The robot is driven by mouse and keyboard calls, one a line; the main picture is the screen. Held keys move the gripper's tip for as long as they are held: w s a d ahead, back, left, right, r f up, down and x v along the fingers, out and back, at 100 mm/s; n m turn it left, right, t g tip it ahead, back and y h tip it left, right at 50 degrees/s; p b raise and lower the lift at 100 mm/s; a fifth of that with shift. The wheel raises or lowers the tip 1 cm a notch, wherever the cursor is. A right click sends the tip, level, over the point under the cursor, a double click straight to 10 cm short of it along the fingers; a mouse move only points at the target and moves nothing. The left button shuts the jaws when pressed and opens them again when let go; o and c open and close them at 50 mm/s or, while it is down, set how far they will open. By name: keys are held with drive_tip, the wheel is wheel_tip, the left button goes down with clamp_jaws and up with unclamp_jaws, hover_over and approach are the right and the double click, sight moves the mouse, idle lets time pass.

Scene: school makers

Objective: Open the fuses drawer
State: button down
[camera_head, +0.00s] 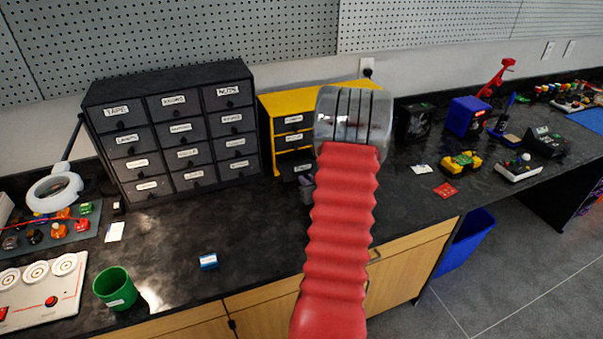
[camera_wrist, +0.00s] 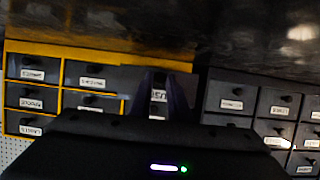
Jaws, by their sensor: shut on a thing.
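The yellow cabinet (camera_head: 268,122) stands on the dark bench, largely behind my arm in the head view. Its lower-left drawer (camera_head: 293,167) sticks out in front of the drawers above, so it is at least partly open. In the wrist view, which is turned upside down, a drawer label (camera_wrist: 158,95) shows between the fingers, with letters that look like part of "FUSES". My gripper (camera_head: 307,188) is at the front of this drawer and is shut on its handle (camera_wrist: 157,112). The rest of the grip is hidden by my arm and wrist.
A black drawer cabinet (camera_head: 180,83) stands just left of the yellow one. A small blue box (camera_head: 208,261) and a green cup (camera_head: 115,287) are on the bench nearer the front. The bench in front of the cabinets is mostly clear.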

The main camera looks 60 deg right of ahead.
drive_tip(key=s+a, duration=0.2)
drive_tip(key=s, duration=0.1)
drive_tip(key=shift+s, duration=0.25)
drive_tip(key=c, duration=1.7)
unclamp_jaws()
drive_tip(key=shift+a, duration=0.1)
drive_tip(key=shift+o, duration=0.2)
drive_tip(key=shift+w, duration=0.1)
drive_tip(key=v, duration=1.3)
drive_tip(key=shift+s+a+r, duration=0.25)
